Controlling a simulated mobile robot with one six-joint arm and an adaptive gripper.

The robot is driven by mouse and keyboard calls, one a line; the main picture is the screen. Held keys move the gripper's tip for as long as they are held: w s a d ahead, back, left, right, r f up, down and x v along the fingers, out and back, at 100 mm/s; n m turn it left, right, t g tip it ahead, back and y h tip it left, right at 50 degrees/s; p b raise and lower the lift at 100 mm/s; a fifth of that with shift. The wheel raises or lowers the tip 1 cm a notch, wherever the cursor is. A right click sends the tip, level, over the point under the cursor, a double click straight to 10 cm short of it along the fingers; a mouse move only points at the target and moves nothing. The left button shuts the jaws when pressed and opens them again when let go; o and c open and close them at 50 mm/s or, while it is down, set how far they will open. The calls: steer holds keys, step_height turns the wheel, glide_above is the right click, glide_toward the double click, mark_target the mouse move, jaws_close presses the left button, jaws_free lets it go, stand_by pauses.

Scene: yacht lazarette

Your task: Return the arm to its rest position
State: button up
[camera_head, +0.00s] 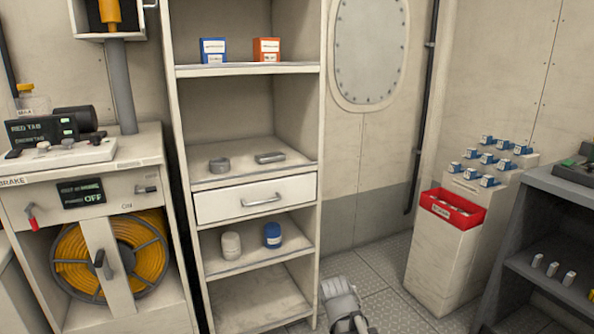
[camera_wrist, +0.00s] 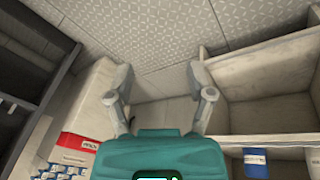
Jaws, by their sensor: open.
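My gripper (camera_wrist: 160,84) shows in the wrist view with its two fingers apart and nothing between them. Beyond the fingers are the patterned floor (camera_wrist: 150,25) and pale furniture. In the head view, a pale grey part of my arm (camera_head: 342,300) shows at the bottom, just right of the shelf unit's foot. The rest of my arm is out of that view.
The shelf unit (camera_head: 322,170) stands left of my arm, with its drawer (camera_head: 255,199) shut. A blue jar (camera_head: 272,235) and a white jar (camera_head: 231,245) stand below the drawer. A red bin (camera_head: 452,208) is on the right. Floor (camera_head: 385,265) between is clear.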

steer(key=s+d+n+g+y, duration=0.2)
steer(key=s+d, duration=0.2)
steer(key=s, duration=0.2)
step_height(320, 180, up, 38)
steer(key=p, duration=3.8)
steer(key=shift+f, duration=0.1)
